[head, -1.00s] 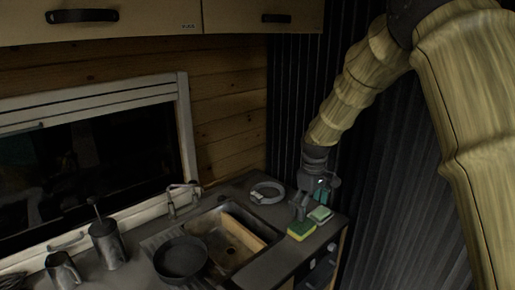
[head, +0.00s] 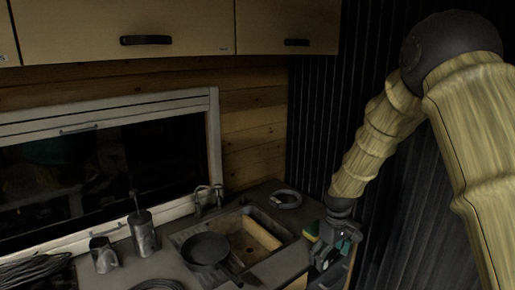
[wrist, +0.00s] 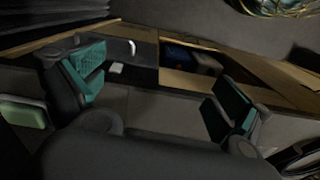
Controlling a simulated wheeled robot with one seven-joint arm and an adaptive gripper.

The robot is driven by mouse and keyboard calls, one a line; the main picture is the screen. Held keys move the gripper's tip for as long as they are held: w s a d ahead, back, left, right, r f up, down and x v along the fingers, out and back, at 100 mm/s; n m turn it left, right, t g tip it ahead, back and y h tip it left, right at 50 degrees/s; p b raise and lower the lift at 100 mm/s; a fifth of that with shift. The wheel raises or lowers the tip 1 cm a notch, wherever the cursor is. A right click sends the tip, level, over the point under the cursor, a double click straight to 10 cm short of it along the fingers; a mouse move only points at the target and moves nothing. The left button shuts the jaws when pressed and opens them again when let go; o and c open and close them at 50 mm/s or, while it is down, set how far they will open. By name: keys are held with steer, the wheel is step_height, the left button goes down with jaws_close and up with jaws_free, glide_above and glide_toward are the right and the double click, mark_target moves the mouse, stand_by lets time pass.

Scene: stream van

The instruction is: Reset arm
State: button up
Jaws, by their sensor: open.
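My gripper (head: 332,249) is at the right end of the counter in the head view, beside and partly in front of the sponges. In the wrist view my gripper (wrist: 160,95) has its two teal-padded fingers wide apart, with nothing between them. A sponge (head: 311,232) shows partly behind the gripper in the head view. A pale green sponge (wrist: 24,112) lies at the left edge of the wrist view, outside the fingers.
A sink (head: 244,236) with a dark pan (head: 206,249) on its left side is left of my gripper. A grey ring-shaped item (head: 285,199) lies behind. A metal pot (head: 143,232) and a mug (head: 103,254) stand further left. Cabinets (head: 180,28) hang above.

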steer(key=s+f+m, duration=0.2)
steer(key=s+f, duration=1)
steer(key=f, duration=0.5)
steer(key=s+f+m, duration=0.1)
steer(key=s+f, duration=0.3)
steer(key=s, duration=0.7)
steer(key=s+f+m, duration=0.2)
steer(key=s+f, duration=0.2)
steer(key=s, duration=0.6)
steer(key=s+f+m, duration=0.2)
steer(key=s+f, duration=0.2)
steer(key=s, duration=0.7)
steer(key=shift+s+a+f, duration=0.25)
steer(key=shift+s, duration=0.1)
